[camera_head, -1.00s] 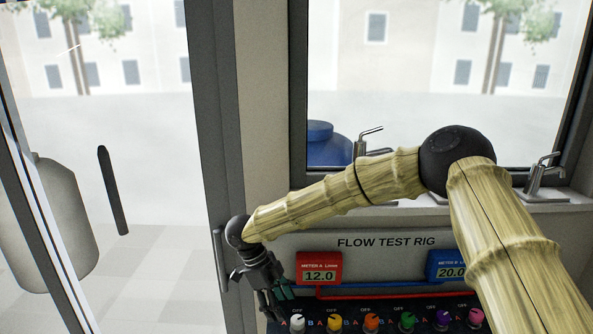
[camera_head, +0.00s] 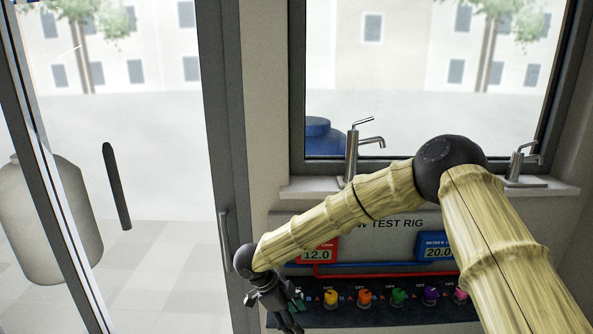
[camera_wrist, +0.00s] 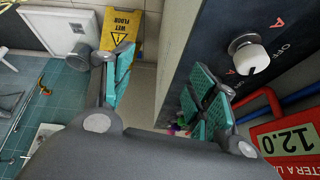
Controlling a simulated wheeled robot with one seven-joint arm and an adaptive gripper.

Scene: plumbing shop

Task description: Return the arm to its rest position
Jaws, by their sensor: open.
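My gripper (camera_head: 284,312) is at the lower middle of the head view, at the left end of the flow test rig's knob panel (camera_head: 385,316). In the wrist view my gripper (camera_wrist: 165,95) shows two teal-padded fingers spread apart with nothing between them. The white knob (camera_wrist: 250,56) stands on the panel to the right of the fingers, apart from them. In the head view the gripper hides that end of the panel. My arm reaches across the rig from the right, bent at a dark elbow joint.
The rig carries a red meter reading 12.0 (camera_head: 318,254) and a blue meter reading 20.0 (camera_head: 436,246). Taps (camera_head: 353,150) stand on the window sill above. A door with a grey handle (camera_head: 224,235) is to the left. A yellow wet floor sign (camera_wrist: 119,28) stands beyond the fingers.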

